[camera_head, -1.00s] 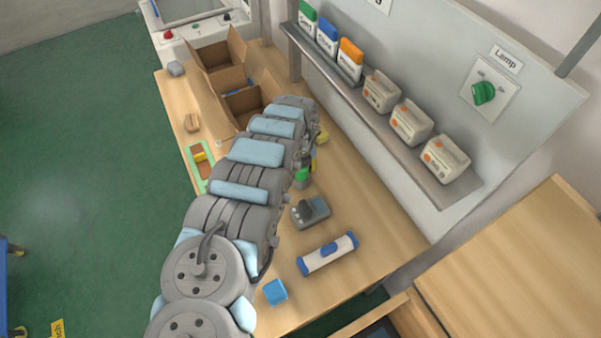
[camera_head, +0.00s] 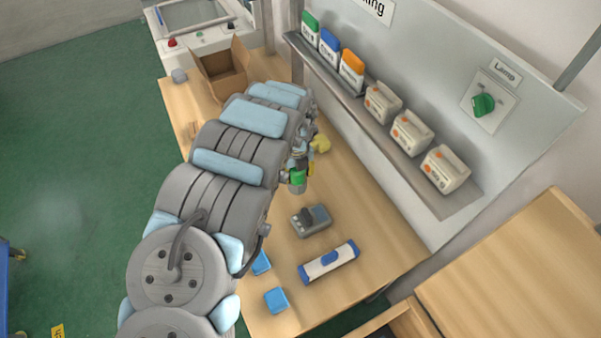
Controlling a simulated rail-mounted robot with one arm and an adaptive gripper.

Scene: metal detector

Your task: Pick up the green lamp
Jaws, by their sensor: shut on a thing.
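The green lamp (camera_head: 298,178) is a small piece with a green band and a grey end, just right of my arm over the middle of the wooden workbench. My gripper (camera_head: 300,167) is mostly hidden behind my arm links. Its end is at the green lamp and it is shut on it. The fingers' contact is too small to make out, and I cannot tell whether the lamp is clear of the bench top.
A grey device (camera_head: 311,220), a white-and-blue cylinder (camera_head: 328,262) and blue blocks (camera_head: 276,300) lie on the workbench (camera_head: 375,225) nearer me. A yellow object (camera_head: 320,143) is beyond the lamp. A cardboard box (camera_head: 222,72) stands at the back. A shelf (camera_head: 440,203) with packages runs along the right.

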